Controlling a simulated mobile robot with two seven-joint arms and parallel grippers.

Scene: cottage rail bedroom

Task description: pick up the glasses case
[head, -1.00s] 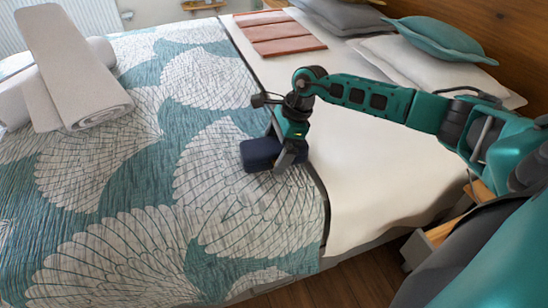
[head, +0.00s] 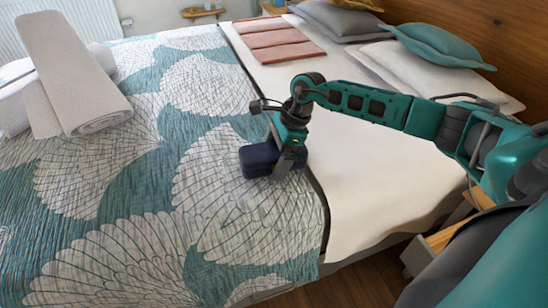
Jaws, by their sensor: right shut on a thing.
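The glasses case (head: 258,160) is a dark navy, rounded box on the patterned bedspread, near its border with the white sheet. My right gripper (head: 283,163) comes down over it from above, with its arm reaching in from the right. It is shut on the right part of the case, and one finger shows on the near side. The far finger is mostly hidden. I cannot tell whether the case is lifted off the bedspread. My left gripper is not in view.
Rolled towels (head: 75,85) lie on the bed at the left. A folded salmon cloth (head: 279,41) lies on the white sheet (head: 365,185) at the back. Grey, white and teal pillows (head: 440,45) rest by the wooden headboard. A wooden nightstand (head: 440,240) stands at the lower right.

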